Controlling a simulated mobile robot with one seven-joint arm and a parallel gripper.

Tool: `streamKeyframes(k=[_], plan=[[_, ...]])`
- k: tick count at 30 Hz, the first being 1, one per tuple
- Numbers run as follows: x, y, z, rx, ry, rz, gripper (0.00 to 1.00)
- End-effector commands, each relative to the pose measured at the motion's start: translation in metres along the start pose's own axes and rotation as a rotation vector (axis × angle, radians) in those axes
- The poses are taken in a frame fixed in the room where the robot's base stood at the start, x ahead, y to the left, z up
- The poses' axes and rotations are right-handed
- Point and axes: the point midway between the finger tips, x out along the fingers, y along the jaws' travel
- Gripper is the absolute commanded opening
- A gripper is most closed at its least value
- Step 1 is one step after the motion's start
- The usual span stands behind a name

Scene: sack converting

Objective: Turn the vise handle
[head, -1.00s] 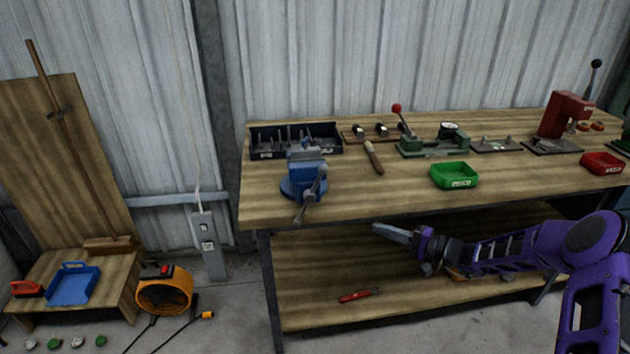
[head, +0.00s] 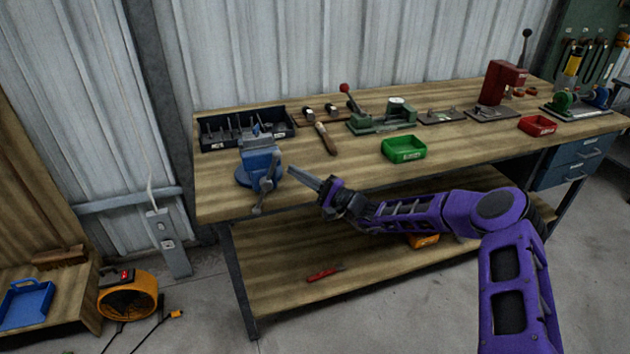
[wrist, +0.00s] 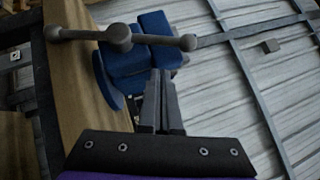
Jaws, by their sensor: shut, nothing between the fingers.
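The blue vise (head: 258,163) is mounted at the front left of the workbench. Its grey handle (head: 265,186) hangs at the front, slanting down over the bench edge. In the wrist view the handle (wrist: 85,34) is a bar with knobbed ends through a round hub, in front of the blue vise body (wrist: 147,60). My gripper (head: 293,171) is shut and empty, just right of the vise and handle, pointing toward them. Its fingers show shut in the wrist view (wrist: 161,76), below the handle in the picture. A gap between fingertips and handle seems to remain.
A black tool tray (head: 293,125) stands behind the vise. A wooden-handled tool (head: 325,139) and a green bin (head: 404,158) lie to its right on the workbench (head: 225,200). An orange fan (head: 128,305) stands on the floor at left.

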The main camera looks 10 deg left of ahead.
Motion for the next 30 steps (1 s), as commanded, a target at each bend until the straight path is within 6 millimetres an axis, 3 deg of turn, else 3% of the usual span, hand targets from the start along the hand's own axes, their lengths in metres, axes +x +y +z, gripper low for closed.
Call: streamKeyframes(k=[9, 30], plan=[[0.019, -0.001, 0.02, -0.001, 0.0, 0.001, 0.0], [0.023, -0.004, 0.012, -0.038, 0.0, 0.036, 0.0]])
